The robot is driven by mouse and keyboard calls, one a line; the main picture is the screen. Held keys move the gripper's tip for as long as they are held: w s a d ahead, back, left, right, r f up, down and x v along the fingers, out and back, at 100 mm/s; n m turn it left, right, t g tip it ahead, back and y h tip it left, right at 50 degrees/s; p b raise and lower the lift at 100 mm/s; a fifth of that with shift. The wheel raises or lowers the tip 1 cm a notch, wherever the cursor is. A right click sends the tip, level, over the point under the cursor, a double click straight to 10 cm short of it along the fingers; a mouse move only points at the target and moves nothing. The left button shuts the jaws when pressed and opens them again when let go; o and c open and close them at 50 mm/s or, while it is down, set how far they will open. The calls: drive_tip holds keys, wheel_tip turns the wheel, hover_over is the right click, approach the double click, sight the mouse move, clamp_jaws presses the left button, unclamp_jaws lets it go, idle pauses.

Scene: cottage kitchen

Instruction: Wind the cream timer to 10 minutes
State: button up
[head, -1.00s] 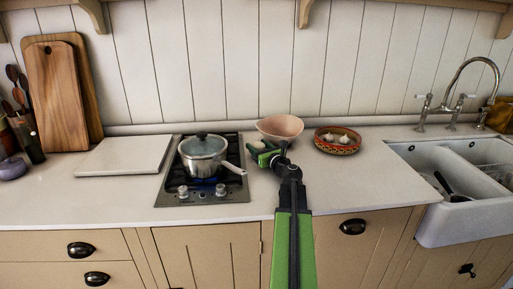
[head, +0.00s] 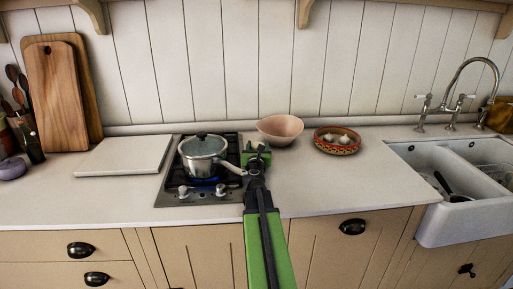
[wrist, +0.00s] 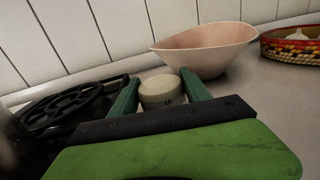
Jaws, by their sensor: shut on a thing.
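The cream timer (wrist: 161,91) shows in the wrist view as a small round cream piece with a dark mark on its front, between the two green fingers. My gripper (wrist: 160,98) is shut on it. In the head view my gripper (head: 256,150) is beside the right edge of the hob, and the timer (head: 255,145) is mostly hidden by it, with only a little cream showing. The timer's scale cannot be read in either view.
A hob (head: 197,198) with a lidded steel pot (head: 203,157) stands just left of my gripper. A pink bowl (head: 281,130) is close behind right. A patterned bowl (head: 337,148) with garlic stands further right. The counter in front right is clear.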

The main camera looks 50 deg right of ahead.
idle(0.3)
drive_tip(key=o, duration=1.4)
